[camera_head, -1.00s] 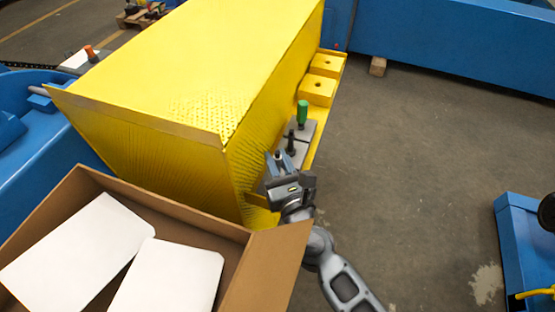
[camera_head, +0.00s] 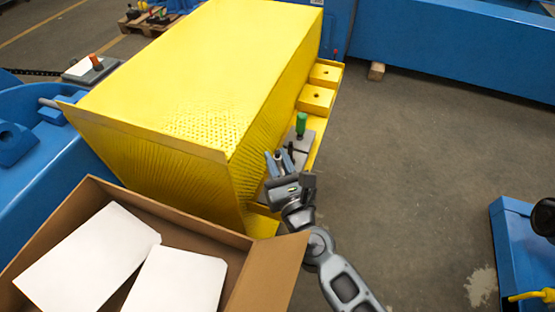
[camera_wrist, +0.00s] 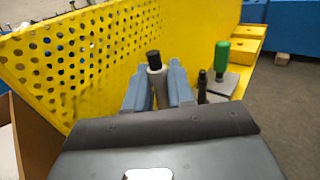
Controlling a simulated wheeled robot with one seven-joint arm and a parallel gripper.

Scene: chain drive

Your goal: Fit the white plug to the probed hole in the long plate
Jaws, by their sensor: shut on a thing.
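My gripper (camera_wrist: 160,88) is shut on a pale grey cylinder with a black end (camera_wrist: 157,76), which stands up between the fingers in the wrist view. I cannot tell whether this is the white plug. In the head view my gripper (camera_head: 279,162) is beside the right side of the yellow housing, and its held piece is not clear. Beyond it a green-handled plug (camera_head: 301,124) stands upright on a grey plate (camera_head: 307,138); it also shows in the wrist view (camera_wrist: 222,58). A black plug (camera_wrist: 202,88) stands nearer, right of the fingers. No hole in the plate is visible.
The yellow housing (camera_head: 200,70) with a perforated wall (camera_wrist: 70,60) rises left of my gripper. Yellow blocks with holes (camera_head: 317,95) lie beyond the plate. An open cardboard box (camera_head: 200,228) with white sheets is at front left.

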